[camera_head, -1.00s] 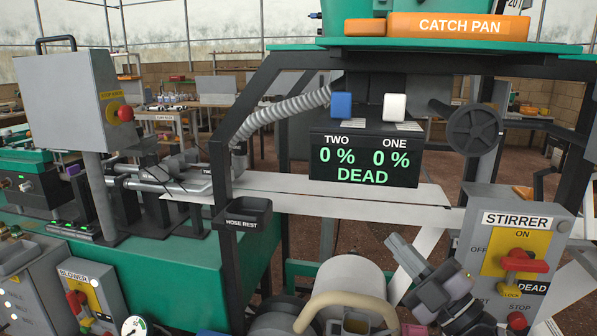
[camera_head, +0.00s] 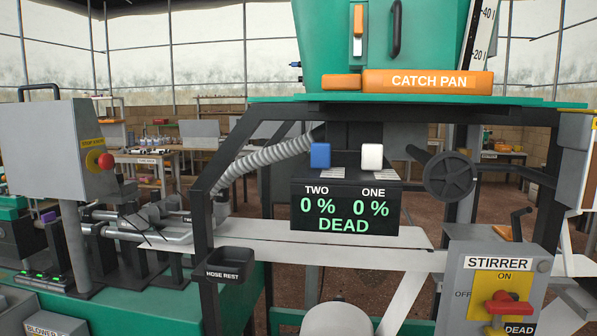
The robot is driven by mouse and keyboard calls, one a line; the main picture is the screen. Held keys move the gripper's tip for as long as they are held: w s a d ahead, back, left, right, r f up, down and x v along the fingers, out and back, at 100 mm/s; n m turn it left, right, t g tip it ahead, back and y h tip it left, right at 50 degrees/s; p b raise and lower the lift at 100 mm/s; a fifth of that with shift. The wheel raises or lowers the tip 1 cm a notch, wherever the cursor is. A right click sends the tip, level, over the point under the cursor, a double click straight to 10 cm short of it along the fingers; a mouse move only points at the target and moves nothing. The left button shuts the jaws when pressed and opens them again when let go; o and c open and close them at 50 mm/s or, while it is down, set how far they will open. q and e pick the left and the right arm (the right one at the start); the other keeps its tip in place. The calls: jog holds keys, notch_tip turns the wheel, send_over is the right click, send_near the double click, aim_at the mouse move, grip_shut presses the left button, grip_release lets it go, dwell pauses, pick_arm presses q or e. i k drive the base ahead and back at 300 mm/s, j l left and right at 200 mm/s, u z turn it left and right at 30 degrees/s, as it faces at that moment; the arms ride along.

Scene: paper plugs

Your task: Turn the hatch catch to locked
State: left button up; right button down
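A green hopper body (camera_head: 332,52) stands at the top of the view. On its front is a small upright orange and white piece (camera_head: 358,47), which may be the hatch catch; it is not labelled. A black bar handle (camera_head: 396,28) is just to its right. The top of the hopper is cut off by the picture's upper edge. Neither of my grippers is in view.
An orange catch pan (camera_head: 478,82) is below the hopper. Below it are a display (camera_head: 345,222) reading DEAD, a black handwheel (camera_head: 449,177) and a grey stirrer box (camera_head: 455,300) with a red switch. A hose rest (camera_head: 229,262) is lower left.

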aim_at(358, 10)
jog(key=z, duration=2.5)
jog(key=k+j, duration=0.1)
jog(key=k, duration=0.3)
jog(key=k+j, duration=0.1)
jog(key=k, duration=0.3)
